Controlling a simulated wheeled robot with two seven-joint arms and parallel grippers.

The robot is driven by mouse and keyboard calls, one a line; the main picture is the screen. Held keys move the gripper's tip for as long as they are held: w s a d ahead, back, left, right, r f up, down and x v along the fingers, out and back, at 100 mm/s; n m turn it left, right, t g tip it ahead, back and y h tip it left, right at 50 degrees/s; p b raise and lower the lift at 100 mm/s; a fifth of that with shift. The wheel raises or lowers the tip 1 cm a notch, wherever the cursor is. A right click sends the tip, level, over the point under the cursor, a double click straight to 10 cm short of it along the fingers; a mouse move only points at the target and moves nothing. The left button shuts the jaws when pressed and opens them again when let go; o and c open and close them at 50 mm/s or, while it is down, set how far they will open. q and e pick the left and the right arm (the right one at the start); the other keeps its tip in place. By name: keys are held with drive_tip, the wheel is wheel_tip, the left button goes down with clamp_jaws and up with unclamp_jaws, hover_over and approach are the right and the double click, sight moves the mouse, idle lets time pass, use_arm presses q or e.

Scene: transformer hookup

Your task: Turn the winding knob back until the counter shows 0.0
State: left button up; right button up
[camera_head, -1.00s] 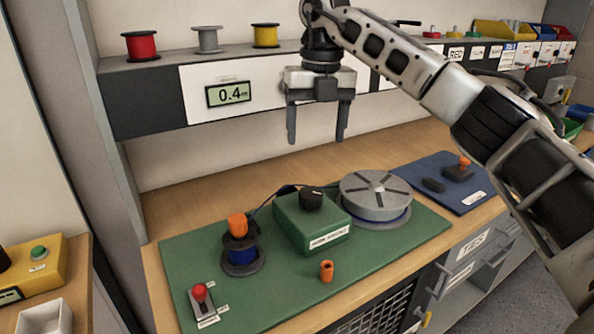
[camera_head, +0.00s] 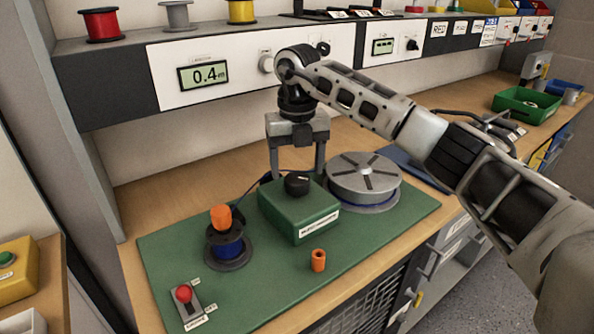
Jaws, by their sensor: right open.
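A black knob (camera_head: 297,184) sits on top of the green box (camera_head: 300,215) on the green mat. The counter (camera_head: 203,76) on the shelf's white front panel reads 0.4. My left gripper is not in view.
A grey reel (camera_head: 363,178) stands right of the box. Wire spools (camera_head: 102,24) line the shelf.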

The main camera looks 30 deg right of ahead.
drive_tip(key=shift+f, duration=1.05)
drive_tip(key=c, duration=1)
drive_tip(key=shift+n, duration=0.3)
